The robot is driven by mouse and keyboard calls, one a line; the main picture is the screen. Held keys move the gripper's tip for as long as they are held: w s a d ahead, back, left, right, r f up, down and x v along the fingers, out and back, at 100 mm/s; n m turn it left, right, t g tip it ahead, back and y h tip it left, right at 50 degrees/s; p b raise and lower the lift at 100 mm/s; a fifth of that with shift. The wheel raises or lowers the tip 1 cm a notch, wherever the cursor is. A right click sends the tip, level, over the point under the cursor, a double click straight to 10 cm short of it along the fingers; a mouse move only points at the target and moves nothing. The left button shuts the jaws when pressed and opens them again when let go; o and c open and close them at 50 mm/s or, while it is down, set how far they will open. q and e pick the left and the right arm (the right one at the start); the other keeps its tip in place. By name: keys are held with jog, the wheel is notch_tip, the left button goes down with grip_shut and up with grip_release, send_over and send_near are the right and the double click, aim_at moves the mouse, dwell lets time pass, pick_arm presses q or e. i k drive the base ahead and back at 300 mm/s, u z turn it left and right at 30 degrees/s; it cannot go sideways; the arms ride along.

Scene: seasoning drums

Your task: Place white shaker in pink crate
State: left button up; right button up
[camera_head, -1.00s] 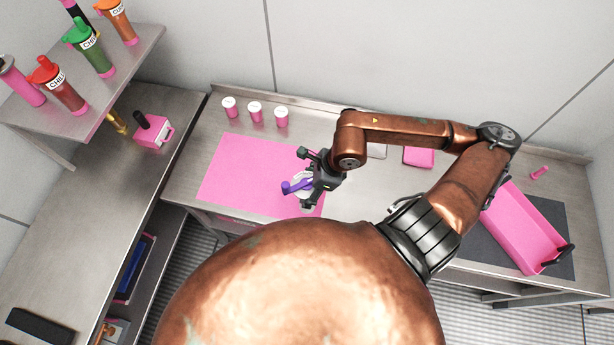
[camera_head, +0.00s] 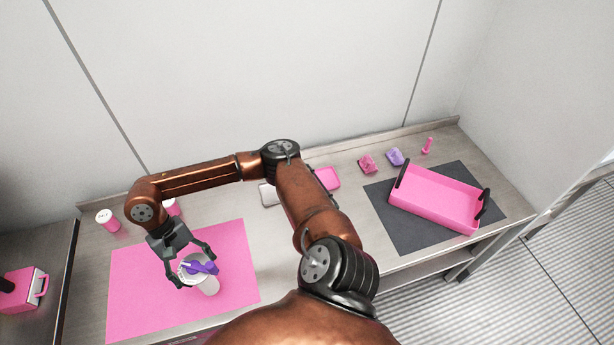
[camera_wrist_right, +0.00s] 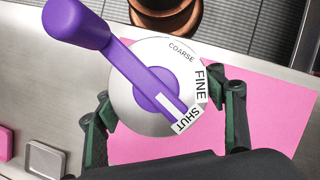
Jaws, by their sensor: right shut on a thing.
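The white shaker (camera_head: 208,286) has a pale body and a purple lever on its round top. My right gripper (camera_head: 196,270) is shut on it, with a finger on either side, over the pink mat. I cannot tell whether its base touches the mat. In the right wrist view the shaker's lid (camera_wrist_right: 130,108) sits between the gripper's fingers (camera_wrist_right: 168,115), and the lever lies along the SHUT label. The pink crate (camera_head: 432,218) with black end handles stands far to the right on a dark mat and looks empty. My left gripper is out of view.
The pink mat (camera_head: 235,245) lies on the steel counter. White-lidded pink jars (camera_head: 108,221) stand behind it. A pink block (camera_head: 367,163), a purple block (camera_head: 395,157) and a small pink item (camera_head: 427,146) are behind the crate. My right arm crosses between mat and crate.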

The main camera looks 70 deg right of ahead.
aim_at(435, 201)
jog(key=u, duration=0.45)
jog(key=k, duration=1.45)
jog(key=z, duration=1.45)
